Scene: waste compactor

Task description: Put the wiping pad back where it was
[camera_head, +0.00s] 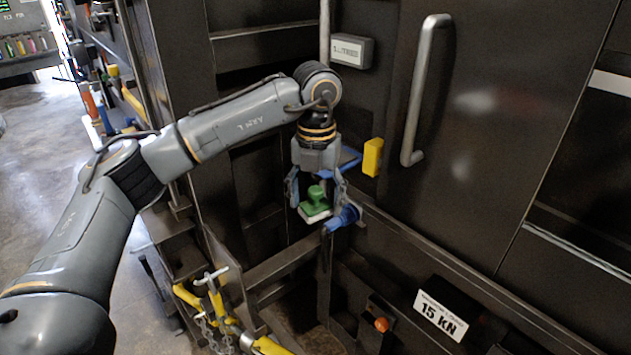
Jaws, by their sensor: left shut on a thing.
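The wiping pad (315,204) has a green knob-like handle and a green body with a pale underside. My left gripper (316,192) points down and is shut on the pad, with a finger on each side of it. The pad hangs in front of the dark compactor, close to a blue part (344,216) at its lower right. I cannot tell whether the pad touches that blue part. My right gripper is not in view.
A dark door with a long grey handle (418,95) and a yellow block (372,157) are to the right. A yellow clamp with chains (217,305) is below left. An orange knob (382,324) and a 15 kN sign (440,315) are lower right. Open floor lies at left.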

